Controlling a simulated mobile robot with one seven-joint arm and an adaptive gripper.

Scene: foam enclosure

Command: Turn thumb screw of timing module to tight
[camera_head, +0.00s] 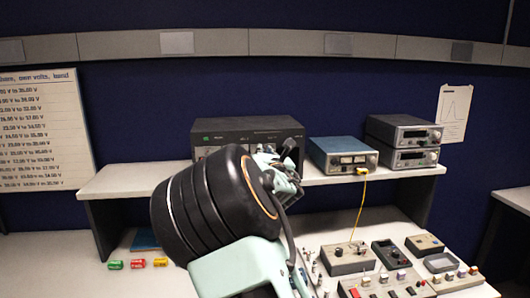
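Several small modules with knobs stand on the bench at the lower right: a grey box (348,258), a dark-faced box (390,254) and a beige box (425,244). I cannot tell which is the timing module, and its thumb screw cannot be made out at this size. My gripper (282,172) shows partly behind my large dark arm link, at the picture's middle and left of the modules. Its fingers are not clear, so I cannot tell whether it is open or shut. I see nothing held in it.
A shelf (140,178) above the bench carries a black instrument (245,132), a blue meter box (343,155) and stacked grey instruments (403,140). A yellow cable (361,205) hangs from the blue box. Small red, green and yellow items (138,263) lie at left.

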